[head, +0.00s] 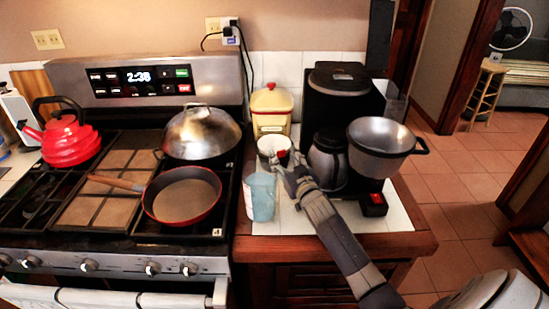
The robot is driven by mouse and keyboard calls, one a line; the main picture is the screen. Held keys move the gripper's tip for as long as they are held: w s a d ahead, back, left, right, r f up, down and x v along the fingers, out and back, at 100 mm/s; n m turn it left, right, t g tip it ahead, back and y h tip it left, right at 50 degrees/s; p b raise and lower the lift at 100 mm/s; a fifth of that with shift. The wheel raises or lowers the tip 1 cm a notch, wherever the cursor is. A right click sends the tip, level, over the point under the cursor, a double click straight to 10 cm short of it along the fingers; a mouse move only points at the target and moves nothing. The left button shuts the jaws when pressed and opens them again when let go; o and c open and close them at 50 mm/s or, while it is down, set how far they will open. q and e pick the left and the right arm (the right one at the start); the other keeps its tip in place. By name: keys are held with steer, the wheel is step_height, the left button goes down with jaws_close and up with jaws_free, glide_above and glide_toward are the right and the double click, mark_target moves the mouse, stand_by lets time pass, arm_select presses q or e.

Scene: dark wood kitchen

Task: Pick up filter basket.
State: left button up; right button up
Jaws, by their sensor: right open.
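My right gripper (284,160) reaches in from the lower right, left of the carafe and close to a white cup (270,146). It is open, with nothing seen in it, and is apart from the basket. My left gripper is not in view.
A light blue cup (261,197) stands at the white tiled counter's (290,222) left edge. A yellow canister (271,110) is behind. The stove at left holds a red kettle (70,140), a domed lid (201,133) and a red pan (182,197). Open floor lies right.

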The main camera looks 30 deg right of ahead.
steer(key=shift+w, duration=0.3)
steer(key=shift+r, duration=0.1)
jaws_close()
